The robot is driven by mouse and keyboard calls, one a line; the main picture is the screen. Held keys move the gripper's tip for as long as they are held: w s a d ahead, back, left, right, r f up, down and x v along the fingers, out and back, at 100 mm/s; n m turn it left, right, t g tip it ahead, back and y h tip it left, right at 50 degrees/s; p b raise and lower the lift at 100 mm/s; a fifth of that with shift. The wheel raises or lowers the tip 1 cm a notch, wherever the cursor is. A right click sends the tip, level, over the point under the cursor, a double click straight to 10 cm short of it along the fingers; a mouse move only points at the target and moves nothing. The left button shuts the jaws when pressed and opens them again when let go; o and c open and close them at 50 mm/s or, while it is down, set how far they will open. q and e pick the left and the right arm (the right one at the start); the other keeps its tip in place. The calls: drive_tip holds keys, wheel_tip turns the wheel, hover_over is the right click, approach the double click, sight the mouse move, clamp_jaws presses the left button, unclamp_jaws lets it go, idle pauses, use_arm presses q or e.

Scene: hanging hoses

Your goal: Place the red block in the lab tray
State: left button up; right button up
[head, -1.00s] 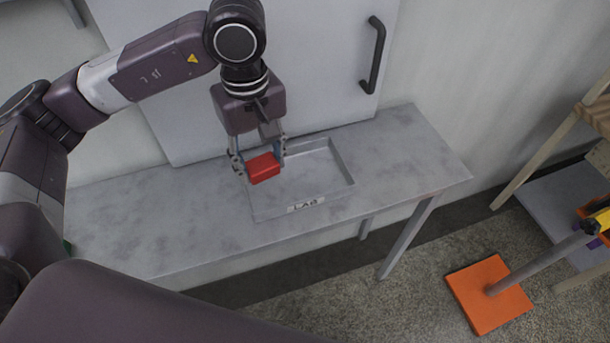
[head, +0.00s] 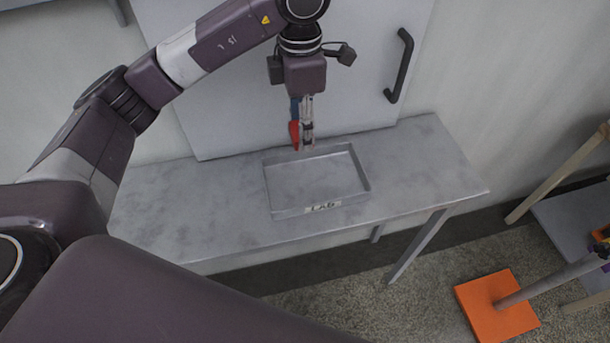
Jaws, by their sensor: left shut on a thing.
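The red block (head: 294,134) is held between the fingers of my left gripper (head: 303,146), at the upper middle of the head view. The gripper points down and is seen nearly side-on, so only a narrow part of the block shows. The lab tray (head: 346,202) is a shallow grey tray with a "LAB" label on its front wall, and it looks empty. The block and fingertips appear over or just behind the tray's back edge; the exact height above it cannot be told. My right gripper is not in view.
The grey table (head: 428,165) has free room left and right of the tray. A pale panel with a black handle (head: 400,66) stands behind it. An orange base with a post (head: 492,318) stands on the floor at right, near a wooden frame (head: 560,178).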

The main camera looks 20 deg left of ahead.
sight(302, 185)
use_arm(q)
wheel_tip(302, 185, down, 16)
drive_tip(key=p, duration=0.3)
drive_tip(key=shift+p, duration=0.4)
drive_tip(key=shift+f, duration=0.15)
drive_tip(key=shift+f+b, duration=0.1)
drive_tip(key=shift+b, duration=0.2)
drive_tip(key=o, duration=1.2)
drive_tip(key=shift+c, duration=0.2)
drive_tip(key=shift+r, duration=0.2)
